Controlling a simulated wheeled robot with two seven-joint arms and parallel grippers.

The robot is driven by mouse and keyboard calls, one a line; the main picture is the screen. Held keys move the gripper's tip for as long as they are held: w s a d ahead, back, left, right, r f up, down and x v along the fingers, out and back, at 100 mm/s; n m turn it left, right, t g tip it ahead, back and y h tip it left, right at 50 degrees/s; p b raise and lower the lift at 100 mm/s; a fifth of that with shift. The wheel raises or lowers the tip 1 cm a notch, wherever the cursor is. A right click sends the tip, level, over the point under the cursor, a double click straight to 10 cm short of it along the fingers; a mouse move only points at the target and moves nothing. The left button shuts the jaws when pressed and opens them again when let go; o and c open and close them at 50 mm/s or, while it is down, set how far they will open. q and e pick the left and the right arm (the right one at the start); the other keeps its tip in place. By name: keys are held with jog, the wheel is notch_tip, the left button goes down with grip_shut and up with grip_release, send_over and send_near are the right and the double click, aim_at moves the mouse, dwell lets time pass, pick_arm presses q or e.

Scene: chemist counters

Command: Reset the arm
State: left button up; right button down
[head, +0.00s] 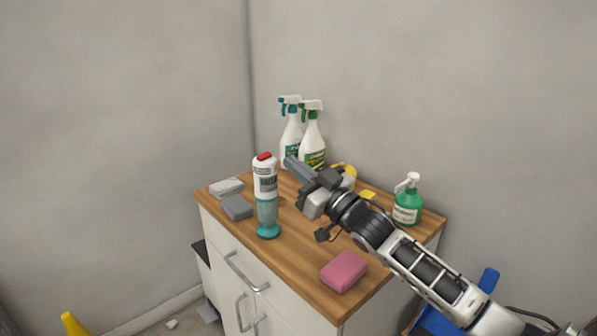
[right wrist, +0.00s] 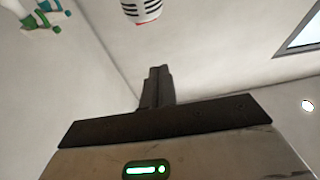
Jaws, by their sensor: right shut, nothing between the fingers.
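My right arm (head: 425,270) reaches in from the lower right over the wooden-topped counter (head: 300,265). My right gripper (head: 291,163) is shut and empty, held above the counter and pointing to the upper left. Its closed fingers (right wrist: 157,88) also show in the right wrist view with nothing between them. In the head view its tip is just right of a white bottle with a red cap (head: 265,178) and in front of two spray bottles; I cannot tell how large the gaps are. My left gripper is not in view.
A white spray bottle (head: 312,145) stands with another at the back. A green pump bottle (head: 408,205) is at the right and a pink sponge (head: 344,271) at the front. Grey cloths (head: 237,207) lie at the left. Walls close off the back.

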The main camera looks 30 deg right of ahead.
jog(key=shift+s, duration=0.25)
jog(key=shift+f, duration=0.1)
dwell(0.3)
